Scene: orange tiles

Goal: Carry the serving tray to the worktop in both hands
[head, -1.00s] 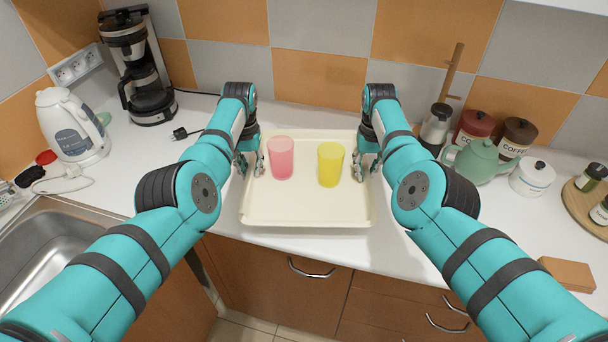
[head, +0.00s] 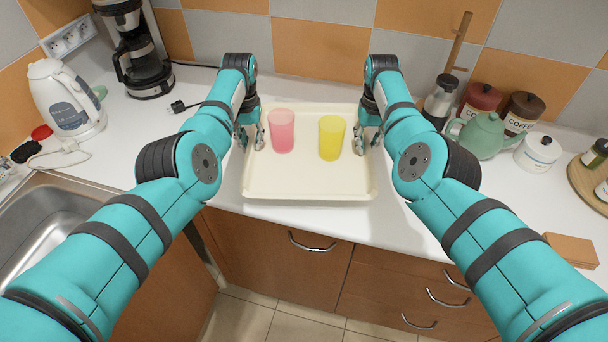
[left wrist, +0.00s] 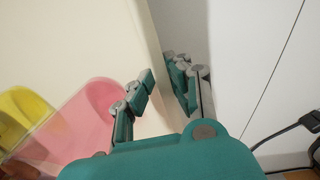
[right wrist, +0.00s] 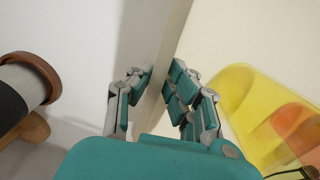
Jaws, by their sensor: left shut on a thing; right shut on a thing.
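The cream serving tray (head: 310,182) is over the front part of the white worktop, its near edge close to the worktop's front edge. I cannot tell whether it touches the surface. A pink cup (head: 281,131) and a yellow cup (head: 331,138) stand upright on it. My left gripper (head: 249,138) is shut on the tray's left rim, which shows between its fingers in the left wrist view (left wrist: 160,65). My right gripper (head: 370,140) is shut on the right rim, seen also in the right wrist view (right wrist: 172,50).
On the worktop (head: 210,180), a kettle (head: 66,98) and coffee maker (head: 138,60) stand left. A pepper mill (head: 440,100), teapot (head: 482,136), canisters (head: 520,112) and a white jar (head: 538,152) stand right. A sink (head: 50,235) lies front left. A plug (head: 184,106) lies near the tray.

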